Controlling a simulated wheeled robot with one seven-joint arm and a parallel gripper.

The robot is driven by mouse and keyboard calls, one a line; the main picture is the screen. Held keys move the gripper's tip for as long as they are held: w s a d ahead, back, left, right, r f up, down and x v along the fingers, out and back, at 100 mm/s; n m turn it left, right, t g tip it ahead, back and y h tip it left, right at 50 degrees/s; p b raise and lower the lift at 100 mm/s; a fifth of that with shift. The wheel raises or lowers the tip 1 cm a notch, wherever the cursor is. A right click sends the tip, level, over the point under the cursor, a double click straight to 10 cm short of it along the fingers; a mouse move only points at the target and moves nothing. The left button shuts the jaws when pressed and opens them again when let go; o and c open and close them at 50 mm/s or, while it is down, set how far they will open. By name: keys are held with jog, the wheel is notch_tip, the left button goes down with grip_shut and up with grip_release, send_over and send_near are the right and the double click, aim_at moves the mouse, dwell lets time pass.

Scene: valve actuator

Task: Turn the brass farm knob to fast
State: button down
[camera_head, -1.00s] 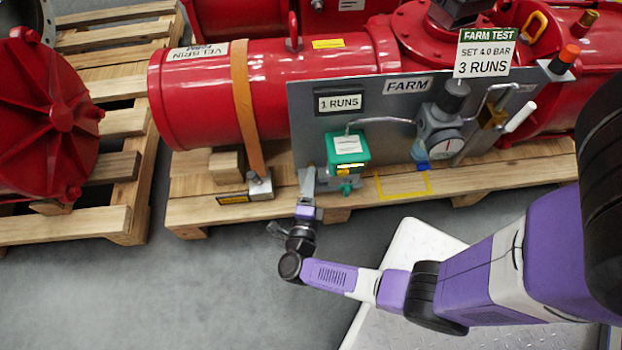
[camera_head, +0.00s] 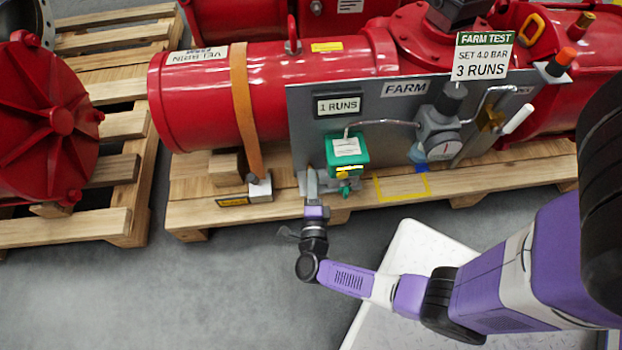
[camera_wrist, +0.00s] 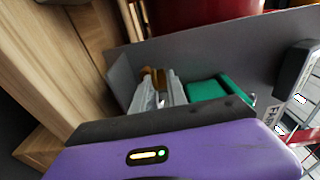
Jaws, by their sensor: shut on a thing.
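The brass farm knob (camera_wrist: 151,76) shows in the wrist view as a brass-coloured piece at the fingertips, left of the green box. My gripper (camera_wrist: 158,93) is shut on it, and the grey fingers hide much of it. In the head view my gripper (camera_head: 311,180) reaches up from the front to the lower left of the panel, beside the green box (camera_head: 348,152). The knob is almost wholly hidden there, and its setting cannot be read. The "FARM" panel (camera_head: 300,120) stands upright behind.
A grey regulator with gauge (camera_head: 440,135) and a white-handled lever (camera_head: 517,119) are farther right. A small yellow and green fitting (camera_head: 346,182) hangs under the green box, close to my fingers. The wooden pallet (camera_head: 220,213) lies below.

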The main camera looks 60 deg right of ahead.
jog(key=n+t+y, duration=0.2)
jog(key=t, duration=0.1)
jog(key=shift+s+d+r+n+t+y, duration=0.15)
jog(key=shift+d+r+n+t+y, duration=0.1)
jog(key=shift+r+n+t+y, duration=0.15)
jog(key=c, duration=1.4)
grip_release()
jog(key=shift+c, duration=0.2)
jog(key=shift+f, duration=0.1)
jog(key=shift+s+a, duration=0.1)
jog(key=p+v, duration=0.1)
jog(key=v, duration=0.6)
jog(key=shift+s+a, duration=0.2)
jog(key=shift+s, duration=0.05)
